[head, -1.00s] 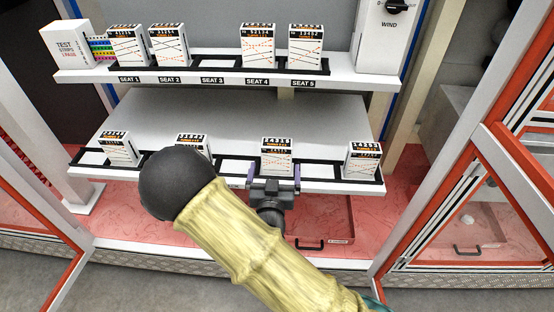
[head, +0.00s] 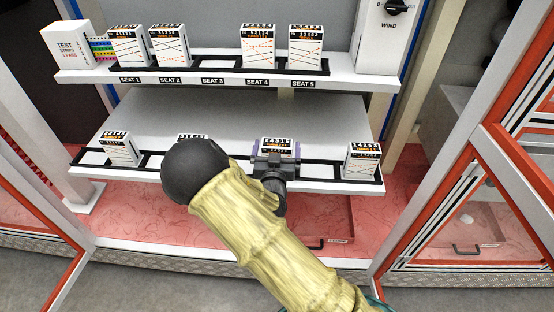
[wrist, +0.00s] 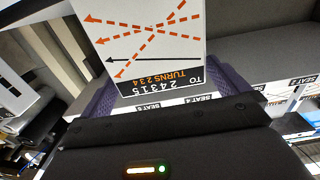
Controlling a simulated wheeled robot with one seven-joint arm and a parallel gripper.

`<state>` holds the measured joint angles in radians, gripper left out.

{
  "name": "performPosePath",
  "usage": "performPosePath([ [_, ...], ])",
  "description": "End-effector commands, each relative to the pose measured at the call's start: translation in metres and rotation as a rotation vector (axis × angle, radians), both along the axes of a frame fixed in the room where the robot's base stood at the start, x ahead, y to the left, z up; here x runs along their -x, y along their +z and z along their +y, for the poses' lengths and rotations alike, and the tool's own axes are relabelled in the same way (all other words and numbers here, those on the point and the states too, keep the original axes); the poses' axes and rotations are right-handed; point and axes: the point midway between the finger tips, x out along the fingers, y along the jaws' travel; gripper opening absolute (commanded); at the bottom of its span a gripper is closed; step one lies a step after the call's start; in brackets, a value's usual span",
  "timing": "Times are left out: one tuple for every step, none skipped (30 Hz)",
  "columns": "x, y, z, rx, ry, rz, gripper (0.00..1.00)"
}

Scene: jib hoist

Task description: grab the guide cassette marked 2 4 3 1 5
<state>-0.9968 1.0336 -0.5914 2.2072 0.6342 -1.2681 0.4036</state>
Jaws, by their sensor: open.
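The guide cassette marked 2 4 3 1 5 (wrist: 150,42) is a white block with orange dashed arrows and a black arrow. Its label reads upside down in the wrist view. In the head view this cassette (head: 278,143) stands on the lower shelf, third from the left, with its lower part hidden behind my gripper. My gripper (head: 276,152) is open, with one purple finger (wrist: 100,95) on each side of the cassette. I cannot tell whether the fingers touch it.
Other cassettes stand on the lower shelf (head: 315,186), at left (head: 120,148), behind my arm, and at right (head: 362,160). Several more fill the upper seats; seat 3 (head: 213,62) is empty. A test strips box (head: 68,52) sits upper left.

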Motion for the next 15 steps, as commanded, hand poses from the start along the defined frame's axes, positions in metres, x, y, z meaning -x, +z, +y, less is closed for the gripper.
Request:
performPosePath([
  [-0.008, 0.000, 0.000, 0.000, 0.001, -0.002, 1.00],
  [-0.013, 0.000, 0.000, 0.000, 0.001, -0.002, 1.00],
  [-0.019, 0.001, 0.000, 0.000, 0.001, -0.003, 1.00],
  [-0.024, 0.001, 0.000, -0.001, 0.000, -0.003, 1.00],
  [-0.027, 0.000, -0.001, -0.001, -0.001, -0.002, 1.00],
  [-0.031, 0.000, -0.001, -0.001, 0.000, -0.002, 1.00],
  [-0.034, 0.000, -0.001, -0.001, 0.001, -0.002, 1.00],
  [-0.035, 0.000, -0.001, -0.001, 0.001, -0.001, 1.00],
  [-0.037, 0.000, -0.001, 0.000, 0.001, 0.000, 1.00],
  [-0.037, 0.000, -0.001, 0.000, 0.001, 0.000, 1.00],
  [-0.037, 0.000, -0.001, 0.000, 0.001, 0.000, 1.00],
  [-0.037, 0.000, -0.001, 0.000, 0.001, 0.000, 1.00],
  [-0.037, 0.000, -0.001, 0.000, 0.001, 0.000, 1.00],
  [-0.037, 0.000, 0.000, 0.000, 0.001, 0.000, 1.00],
  [-0.036, 0.000, 0.000, 0.000, 0.001, 0.000, 1.00],
])
